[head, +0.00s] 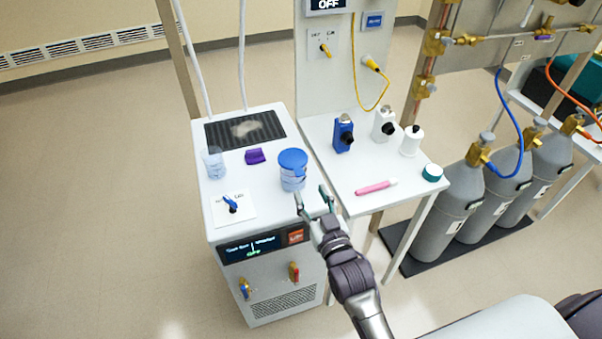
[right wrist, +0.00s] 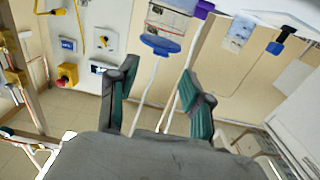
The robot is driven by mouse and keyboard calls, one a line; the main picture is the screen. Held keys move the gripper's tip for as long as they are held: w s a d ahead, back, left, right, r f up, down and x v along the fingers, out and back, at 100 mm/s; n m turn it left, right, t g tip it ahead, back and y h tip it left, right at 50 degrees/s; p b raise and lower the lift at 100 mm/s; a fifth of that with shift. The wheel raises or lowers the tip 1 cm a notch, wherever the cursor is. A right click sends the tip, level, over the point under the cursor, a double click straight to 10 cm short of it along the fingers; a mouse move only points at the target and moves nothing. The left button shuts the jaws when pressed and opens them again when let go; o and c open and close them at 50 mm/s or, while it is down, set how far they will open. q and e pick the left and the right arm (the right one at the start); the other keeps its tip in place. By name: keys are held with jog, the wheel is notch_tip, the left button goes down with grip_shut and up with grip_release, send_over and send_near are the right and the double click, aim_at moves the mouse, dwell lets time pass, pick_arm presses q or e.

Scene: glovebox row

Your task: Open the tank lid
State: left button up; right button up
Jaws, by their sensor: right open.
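A clear container with a round blue lid (head: 292,159) stands near the right edge of the white cabinet top; the lid sits on it. The lid also shows in the right wrist view (right wrist: 160,45), ahead of the fingers. My right gripper (head: 312,198) is open and empty, just in front and to the right of the container, apart from it. Its two fingers also show in the right wrist view (right wrist: 158,76), with a gap between them. My left gripper is not in view.
The cabinet top (head: 262,207) also bears a clear beaker (head: 215,164), a purple block (head: 255,156), a dark ribbed panel (head: 245,129) and a blue switch (head: 231,204). A side table holds bottles and a pink pen (head: 376,187). Grey gas cylinders (head: 447,208) stand at right.

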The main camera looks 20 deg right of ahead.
aim_at(301, 175)
jog(key=w+p, duration=0.1)
jog(key=w, duration=0.6)
jog(key=shift+w+a, duration=0.1)
jog(key=shift+a, duration=0.05)
grip_shut()
